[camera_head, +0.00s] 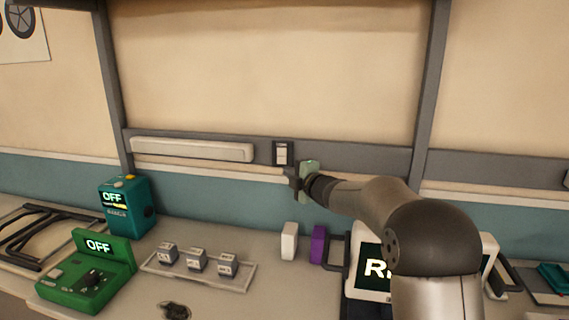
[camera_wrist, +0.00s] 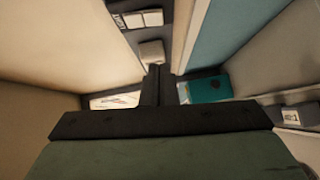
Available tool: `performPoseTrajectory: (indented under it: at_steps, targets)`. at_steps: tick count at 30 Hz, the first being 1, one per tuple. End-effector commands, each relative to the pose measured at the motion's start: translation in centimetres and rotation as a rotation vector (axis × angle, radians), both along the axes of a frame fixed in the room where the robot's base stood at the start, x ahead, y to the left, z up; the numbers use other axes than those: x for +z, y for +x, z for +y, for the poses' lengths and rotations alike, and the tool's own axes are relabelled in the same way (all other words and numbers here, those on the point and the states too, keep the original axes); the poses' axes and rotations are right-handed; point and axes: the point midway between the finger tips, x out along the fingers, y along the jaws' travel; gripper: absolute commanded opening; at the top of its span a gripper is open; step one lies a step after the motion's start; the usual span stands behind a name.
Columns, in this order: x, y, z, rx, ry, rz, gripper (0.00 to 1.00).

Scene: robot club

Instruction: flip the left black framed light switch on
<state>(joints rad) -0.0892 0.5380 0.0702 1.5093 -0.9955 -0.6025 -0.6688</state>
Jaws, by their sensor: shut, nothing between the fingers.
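A black framed light switch (camera_head: 283,153) with a pale face is mounted on the grey wall rail, just right of a long pale bar. In the wrist view, a dark-framed plate (camera_wrist: 125,36) with several pale pieces shows at the top, ahead of the fingers. I cannot tell for sure which position the switch is in. My gripper (camera_head: 289,172) is just below and slightly right of the switch in the head view. Its fingers (camera_wrist: 160,72) are together and empty, near the lowest pale piece. Contact cannot be made out. No second black framed switch shows.
The long pale bar (camera_head: 192,149) is fixed along the rail. Below, the bench holds a teal box (camera_head: 127,205) and a green device (camera_head: 88,270), both reading OFF, a tray (camera_head: 188,279) of small blocks, a white block (camera_head: 290,241) and a purple block (camera_head: 318,244).

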Motion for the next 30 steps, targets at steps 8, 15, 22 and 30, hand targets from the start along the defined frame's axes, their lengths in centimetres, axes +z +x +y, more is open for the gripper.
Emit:
performPoseTrajectory:
  at_steps: [8,15,22,30]
  targets:
    - [-0.2,4.9,2.8,-0.002,0.0,0.001,0.0]
    - [-0.7,7.3,2.4,0.0,0.0,0.001,0.0]
    - [-0.9,7.7,2.3,0.0,0.001,0.001,0.0]
    - [-1.2,7.9,1.7,-0.007,0.0,-0.007,0.0]
